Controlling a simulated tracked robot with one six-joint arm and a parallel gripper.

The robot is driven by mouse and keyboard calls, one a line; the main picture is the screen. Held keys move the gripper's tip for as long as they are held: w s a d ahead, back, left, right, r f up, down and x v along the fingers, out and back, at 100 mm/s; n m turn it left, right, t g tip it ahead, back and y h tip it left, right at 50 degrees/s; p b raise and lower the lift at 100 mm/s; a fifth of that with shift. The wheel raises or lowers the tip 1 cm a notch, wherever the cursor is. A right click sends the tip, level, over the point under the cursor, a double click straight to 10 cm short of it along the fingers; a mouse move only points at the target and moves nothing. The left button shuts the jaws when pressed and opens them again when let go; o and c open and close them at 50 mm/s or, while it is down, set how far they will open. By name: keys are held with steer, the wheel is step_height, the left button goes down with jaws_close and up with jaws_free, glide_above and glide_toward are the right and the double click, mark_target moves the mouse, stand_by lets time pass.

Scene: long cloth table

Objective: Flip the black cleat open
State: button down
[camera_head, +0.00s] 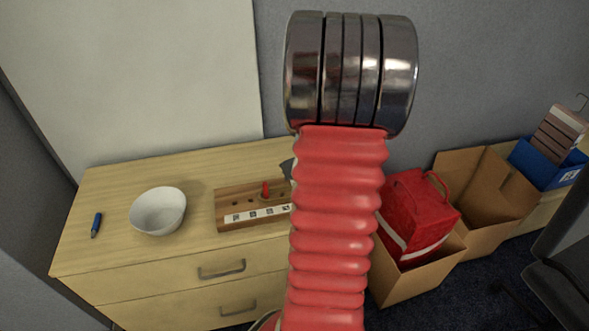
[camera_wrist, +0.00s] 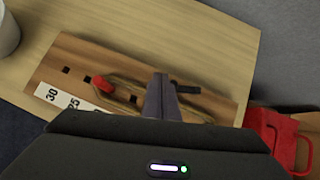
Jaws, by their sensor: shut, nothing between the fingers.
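The black cleat (camera_wrist: 186,89) is a small dark bar near the right end of a wooden board (camera_wrist: 210,98) in the wrist view. My gripper (camera_wrist: 161,78) is shut and empty, with its fingertips just left of the cleat in the picture. I cannot tell whether they touch it. A tan rope or loop (camera_wrist: 128,84) runs along the board on both sides of the fingers. A red peg (camera_wrist: 103,82) stands to the left. In the head view the board (camera_head: 223,197) lies on the table; my red arm hides its right end, and the cleat does not show.
A white bowl (camera_head: 158,211) and a blue marker (camera_head: 96,225) lie left of the board. Right of the table stand cardboard boxes (camera_head: 483,190), a red bag (camera_head: 415,215) and a blue bin (camera_head: 545,165). The tabletop between bowl and board is clear.

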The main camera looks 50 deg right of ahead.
steer(key=shift+d, duration=0.15)
steer(key=shift+s+d+r, duration=0.1)
steer(key=shift+s+d, duration=0.3)
steer(key=shift+d, duration=0.4)
steer(key=shift+a, duration=0.1)
steer(key=a, duration=0.1)
steer(key=s+a+r, duration=0.1)
steer(key=a, duration=0.1)
steer(key=s+a, duration=0.1)
steer(key=shift+s+a+r, duration=0.15)
steer(key=shift+a+r, duration=0.05)
steer(key=shift+r, duration=0.2)
steer(key=s+a+r, duration=0.3)
steer(key=a+r, duration=0.1)
steer(key=r, duration=0.2)
steer(key=shift+s+a+r, duration=0.2)
steer(key=shift+a+r, duration=0.1)
stand_by(0.5)
